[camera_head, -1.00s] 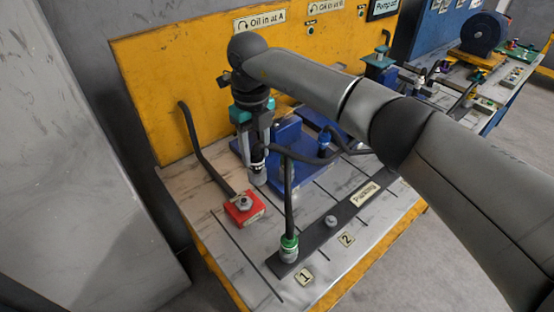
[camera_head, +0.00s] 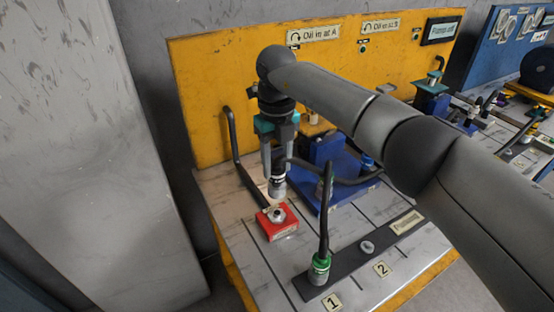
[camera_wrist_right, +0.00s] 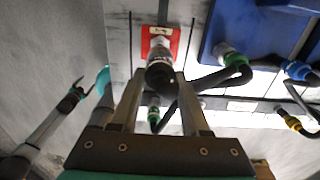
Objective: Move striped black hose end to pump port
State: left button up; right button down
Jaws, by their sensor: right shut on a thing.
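My right gripper (camera_head: 277,172) points down and is shut on the striped black hose end (camera_head: 277,188), a silver coupling with dark bands. It is also held between the fingers in the right wrist view (camera_wrist_right: 160,58). The hose end hangs just above the red block (camera_head: 284,230), over its silver port (camera_head: 277,214). A small gap seems to lie between them, but contact is hard to judge. In the right wrist view the red block (camera_wrist_right: 150,32) is partly hidden behind the hose end. What seems to be my left gripper (camera_wrist_right: 76,92) is small at the left there.
A green-banded hose end (camera_head: 319,268) stands upright on the dark parking strip (camera_head: 345,268), near label 1. A blue pump base (camera_head: 318,195) with hoses lies right of the red block.

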aim_at(277, 188)
jog(key=shift+f+b, duration=1.8)
jog(key=shift+f, duration=1.25)
jog(key=shift+f, duration=0.1)
jog(key=shift+f+b, duration=0.5)
jog(key=shift+f, duration=0.15)
jog(key=shift+c, duration=1.5)
grip_release()
jog(key=shift+r+p, duration=2.15)
jog(key=shift+r, duration=0.8)
